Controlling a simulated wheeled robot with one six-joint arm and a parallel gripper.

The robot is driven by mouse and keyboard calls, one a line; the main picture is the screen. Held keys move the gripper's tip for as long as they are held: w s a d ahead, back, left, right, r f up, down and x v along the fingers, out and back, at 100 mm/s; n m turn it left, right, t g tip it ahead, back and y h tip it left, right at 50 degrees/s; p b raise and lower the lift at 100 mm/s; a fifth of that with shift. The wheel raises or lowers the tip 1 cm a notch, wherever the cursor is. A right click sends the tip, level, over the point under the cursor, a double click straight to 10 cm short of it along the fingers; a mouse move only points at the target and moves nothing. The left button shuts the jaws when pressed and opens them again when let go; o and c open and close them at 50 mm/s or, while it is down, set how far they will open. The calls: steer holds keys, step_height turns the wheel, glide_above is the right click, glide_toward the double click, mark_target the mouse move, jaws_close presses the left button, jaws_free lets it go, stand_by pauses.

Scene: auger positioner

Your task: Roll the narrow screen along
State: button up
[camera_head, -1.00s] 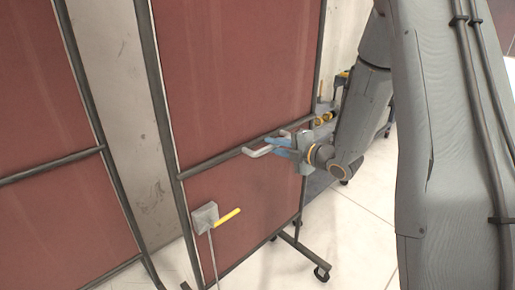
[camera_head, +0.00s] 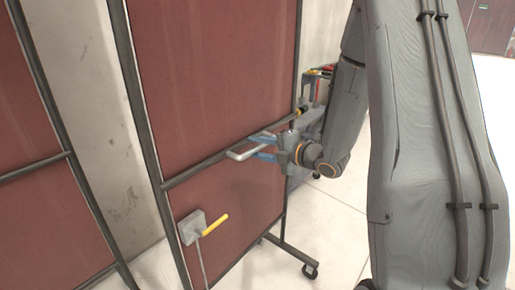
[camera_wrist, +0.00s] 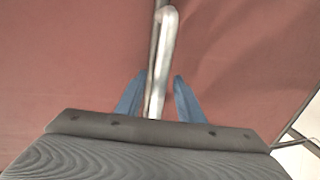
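The narrow screen (camera_head: 195,90) is a dark red panel in a dark frame, upright on a foot with a caster (camera_head: 310,271). A pale metal handle (camera_head: 243,153) stands out from its cross rail. My gripper (camera_head: 264,146) is at this handle, with one blue finger on each side of it. In the wrist view the handle bar (camera_wrist: 161,60) runs between the two fingers (camera_wrist: 158,92), with narrow gaps showing, so the gripper looks open around it.
Another red screen (camera_head: 35,110) stands at the left, with a gap between it and the narrow one. A stained pale wall (camera_head: 95,100) is behind. A cart with red and yellow items (camera_head: 319,75) stands beyond my gripper. Pale tiled floor (camera_head: 340,225) is open at the right.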

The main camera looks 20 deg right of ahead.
steer(key=b+v, duration=0.1)
steer(key=v, duration=0.6)
steer(key=shift+s+d+b, duration=0.2)
steer(key=shift+s+b, duration=0.1)
steer(key=shift+b, duration=0.05)
steer(key=shift+r, duration=0.1)
steer(key=s+d+f+m+g+h, duration=0.25)
steer(key=f+m+g+h, duration=0.4)
steer(key=m, duration=0.75)
steer(key=s+a+f+m+g+h, duration=0.1)
steer(key=s+a+m+g, duration=0.2)
steer(key=s, duration=0.6)
steer(key=s+a+f+m+g+h, duration=0.1)
steer(key=s+a+m+g, duration=0.2)
steer(key=s+a+m, duration=0.3)
steer(key=s+m, duration=0.1)
steer(key=s, duration=0.3)
steer(key=shift+s+a+m, duration=0.25)
steer(key=shift+a+m, duration=0.1)
steer(key=shift+m, duration=0.05)
